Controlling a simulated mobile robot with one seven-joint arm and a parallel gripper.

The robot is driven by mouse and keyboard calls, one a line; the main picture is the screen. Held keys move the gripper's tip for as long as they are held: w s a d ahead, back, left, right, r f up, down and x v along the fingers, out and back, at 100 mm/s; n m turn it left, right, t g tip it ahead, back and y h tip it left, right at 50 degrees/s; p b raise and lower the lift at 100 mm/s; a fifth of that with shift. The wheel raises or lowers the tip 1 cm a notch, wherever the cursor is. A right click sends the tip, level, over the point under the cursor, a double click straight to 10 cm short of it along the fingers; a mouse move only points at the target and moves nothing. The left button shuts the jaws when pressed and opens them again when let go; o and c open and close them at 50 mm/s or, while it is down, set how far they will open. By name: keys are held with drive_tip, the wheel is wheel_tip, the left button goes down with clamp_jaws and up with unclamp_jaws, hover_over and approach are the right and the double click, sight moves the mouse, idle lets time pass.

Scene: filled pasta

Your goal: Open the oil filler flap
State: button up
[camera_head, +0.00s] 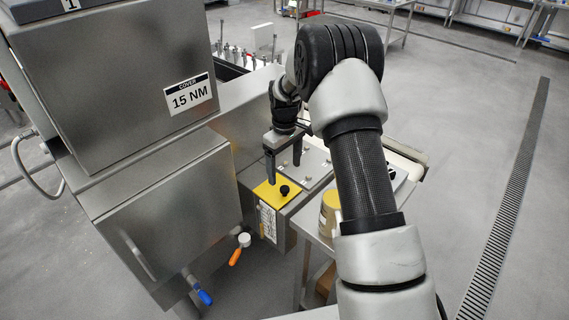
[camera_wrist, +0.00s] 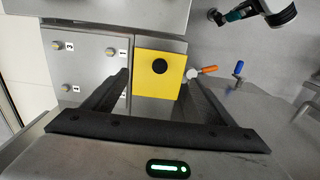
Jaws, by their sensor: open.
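The oil filler flap is a yellow plate (camera_head: 271,192) with a round black knob (camera_head: 284,190), on top of a steel box beside the machine. It lies flat and looks shut. In the wrist view the yellow flap (camera_wrist: 158,85) and its black knob (camera_wrist: 160,66) show between and beyond my fingers. My gripper (camera_head: 283,165) points down just above the flap in the head view, its fingers apart and empty. It also shows in the wrist view (camera_wrist: 160,85) with a wide gap between the fingers. I cannot tell the exact height of the fingertips over the knob.
The steel machine (camera_head: 165,215) with a "15 NM" cover (camera_head: 90,85) stands on the left. An orange-handled valve (camera_head: 236,256) and a blue-handled one (camera_head: 204,297) are below. A yellow tin (camera_head: 329,215) stands on a cart at right. Open floor lies further right.

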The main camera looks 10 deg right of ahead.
sight(285, 189)
wheel_tip(285, 189, down, 10)
drive_tip(key=b, duration=0.5)
drive_tip(key=shift+s+f+b, duration=0.1)
drive_tip(key=shift+f+b, duration=0.05)
drive_tip(key=shift+b, duration=0.25)
